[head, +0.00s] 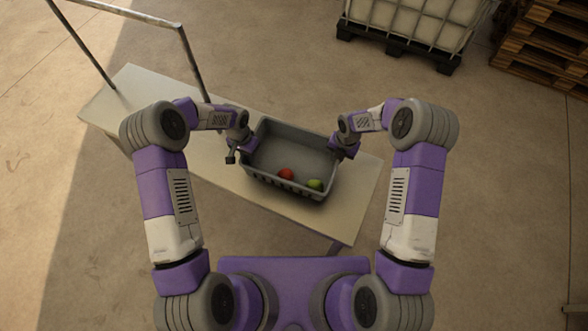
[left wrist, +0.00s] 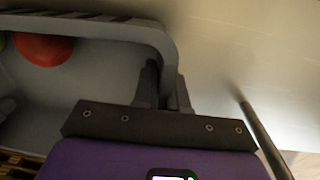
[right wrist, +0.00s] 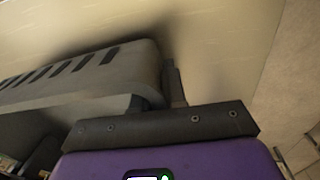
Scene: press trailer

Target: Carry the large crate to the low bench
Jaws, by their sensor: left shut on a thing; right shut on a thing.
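The large grey crate (head: 262,178) is in the middle of the head view, over a long pale bench-like top (head: 165,112). It holds a red ball-like item (head: 286,174) and a green one (head: 315,184). My left gripper (head: 242,148) is shut on the crate's left rim; the left wrist view shows its fingers (left wrist: 165,88) across the grey wall. My right gripper (head: 342,147) is shut on the right rim, and its fingers show in the right wrist view (right wrist: 165,88). I cannot tell whether the crate touches the top or hangs just above it.
A metal rail frame (head: 130,12) stands at the far left of the pale top. A caged white tank (head: 415,22) on a black pallet stands at the back. Stacked wooden pallets (head: 545,45) are at the back right. The floor (head: 510,200) on the right is clear.

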